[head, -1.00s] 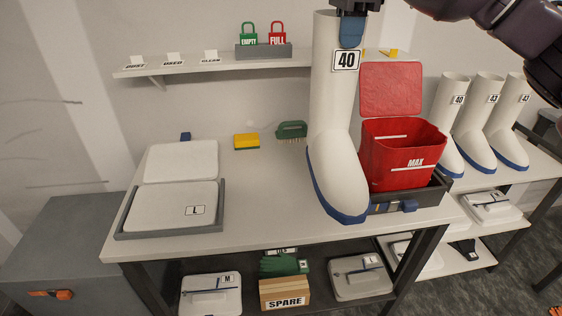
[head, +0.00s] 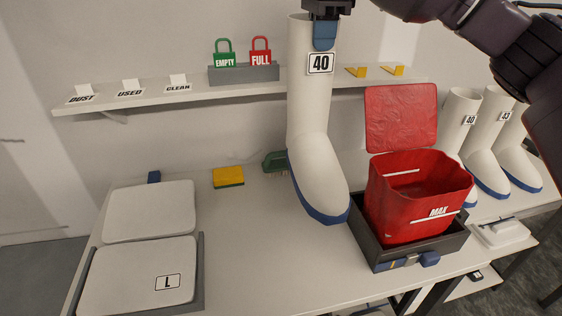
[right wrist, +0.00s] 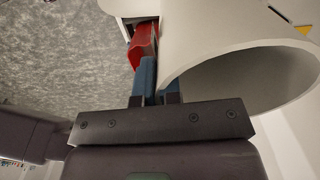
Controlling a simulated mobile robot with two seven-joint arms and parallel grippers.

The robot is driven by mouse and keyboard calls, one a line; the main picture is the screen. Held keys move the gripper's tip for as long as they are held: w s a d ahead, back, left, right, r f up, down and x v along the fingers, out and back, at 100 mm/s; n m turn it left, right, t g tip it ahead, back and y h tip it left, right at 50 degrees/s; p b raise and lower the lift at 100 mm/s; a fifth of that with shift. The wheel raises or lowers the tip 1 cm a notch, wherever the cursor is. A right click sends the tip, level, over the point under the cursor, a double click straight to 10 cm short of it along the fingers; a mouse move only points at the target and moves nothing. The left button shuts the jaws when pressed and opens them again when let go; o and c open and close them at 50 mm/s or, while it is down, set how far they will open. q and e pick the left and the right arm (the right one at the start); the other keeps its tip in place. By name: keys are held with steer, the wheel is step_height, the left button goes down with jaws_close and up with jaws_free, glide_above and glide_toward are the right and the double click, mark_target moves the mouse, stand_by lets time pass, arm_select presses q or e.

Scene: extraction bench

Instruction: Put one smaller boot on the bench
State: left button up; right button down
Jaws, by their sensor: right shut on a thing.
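A white boot with a blue sole and a "40" label (head: 318,135) hangs upright from my right gripper (head: 326,36). The gripper is shut on the rim of its shaft, with one blue finger showing on the outside. In the right wrist view the boot's open top (right wrist: 245,80) lies beside the blue fingers (right wrist: 146,78). The boot appears above the bench (head: 250,265), left of the red bin; whether its sole touches is hard to tell. My left gripper is not in view.
A red bin marked "MAX" (head: 415,215) with a raised lid sits in a dark tray (head: 385,256). White containers (head: 140,275) are at the left. A yellow sponge (head: 228,177) and green brush (head: 274,162) lie behind. The bench's middle front is clear.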

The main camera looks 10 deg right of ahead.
mark_target(315, 130)
step_height(315, 130, down, 14)
steer(key=shift+s+f+p, duration=0.1)
steer(key=shift+f+p, duration=0.1)
steer(key=shift+p, duration=0.1)
steer(key=shift+f, duration=0.6)
step_height(315, 130, down, 4)
steer(key=shift+r, duration=0.15)
steer(key=c, duration=1.7)
jaws_free()
steer(key=shift+f, duration=0.3)
steer(key=shift+c, duration=0.2)
steer(key=o, duration=0.4)
steer(key=shift+o, duration=0.2)
